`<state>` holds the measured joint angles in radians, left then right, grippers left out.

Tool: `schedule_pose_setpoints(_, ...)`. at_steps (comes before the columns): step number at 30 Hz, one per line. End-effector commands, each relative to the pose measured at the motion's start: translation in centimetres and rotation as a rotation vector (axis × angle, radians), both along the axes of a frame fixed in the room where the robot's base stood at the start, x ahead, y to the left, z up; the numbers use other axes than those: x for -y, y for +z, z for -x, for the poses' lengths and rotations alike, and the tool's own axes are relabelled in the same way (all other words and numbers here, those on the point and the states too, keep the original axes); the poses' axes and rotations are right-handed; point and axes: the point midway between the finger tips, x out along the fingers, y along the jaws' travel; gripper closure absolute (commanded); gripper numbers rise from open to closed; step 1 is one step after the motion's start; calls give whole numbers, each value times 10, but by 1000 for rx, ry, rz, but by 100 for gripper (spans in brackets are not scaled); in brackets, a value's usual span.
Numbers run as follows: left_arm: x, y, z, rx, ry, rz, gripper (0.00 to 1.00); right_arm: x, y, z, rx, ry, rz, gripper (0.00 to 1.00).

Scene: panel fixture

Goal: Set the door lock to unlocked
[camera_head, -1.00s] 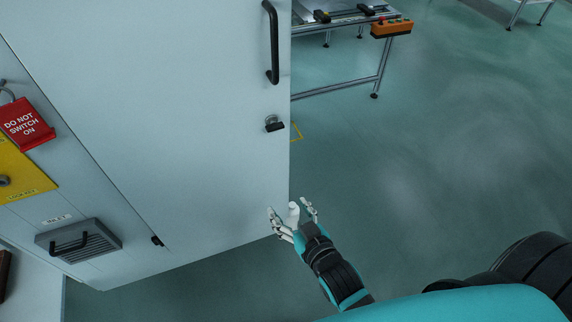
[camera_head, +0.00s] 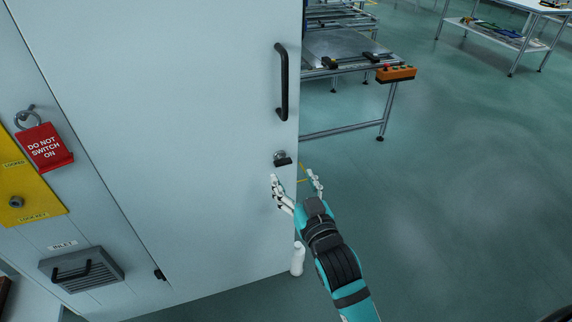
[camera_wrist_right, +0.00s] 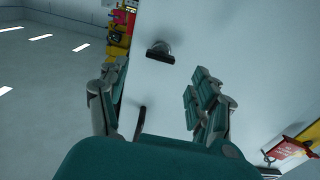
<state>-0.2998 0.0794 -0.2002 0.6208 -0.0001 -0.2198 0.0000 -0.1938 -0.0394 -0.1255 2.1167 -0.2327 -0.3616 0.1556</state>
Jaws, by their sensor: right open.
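The door lock (camera_head: 281,159) is a small round silver base with a black bar-shaped turn piece. It sits near the right edge of the pale cabinet door (camera_head: 200,130), below the black door handle (camera_head: 281,85). The bar lies roughly horizontal in the head view. The lock also shows in the right wrist view (camera_wrist_right: 160,51), beyond the fingers. My right gripper (camera_head: 297,183) is open and empty, just below the lock and apart from it, with its fingers spread. My left gripper is not in view.
A white bottle-like object (camera_head: 298,258) is by the door's lower right corner. A red lockout tag (camera_head: 45,148) and yellow panel (camera_head: 25,195) are at the left, above a vent box (camera_head: 82,269). A bench with an orange control box (camera_head: 396,74) stands behind. Floor at right is clear.

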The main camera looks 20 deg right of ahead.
Motion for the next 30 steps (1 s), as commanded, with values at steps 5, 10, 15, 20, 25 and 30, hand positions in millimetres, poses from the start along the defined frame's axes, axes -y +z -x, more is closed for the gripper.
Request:
schedule_pose_setpoints(5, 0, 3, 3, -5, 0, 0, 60, -1, 1, -33, 1, 0, 0, 35)
schedule_pose_setpoints(10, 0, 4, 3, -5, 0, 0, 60, -2, 0, -50, 0, 0, 0, 35)
schedule_pose_setpoints(15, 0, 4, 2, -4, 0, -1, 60, -2, 0, -55, 0, 0, 0, 35)
schedule_pose_setpoints(20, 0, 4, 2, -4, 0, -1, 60, -2, 0, -55, 0, 0, 0, 35)
schedule_pose_setpoints(25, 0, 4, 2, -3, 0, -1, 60, -2, 0, -55, 0, 0, 0, 52)
schedule_pose_setpoints(30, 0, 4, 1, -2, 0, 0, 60, -2, 0, -55, 0, 0, 0, 74)
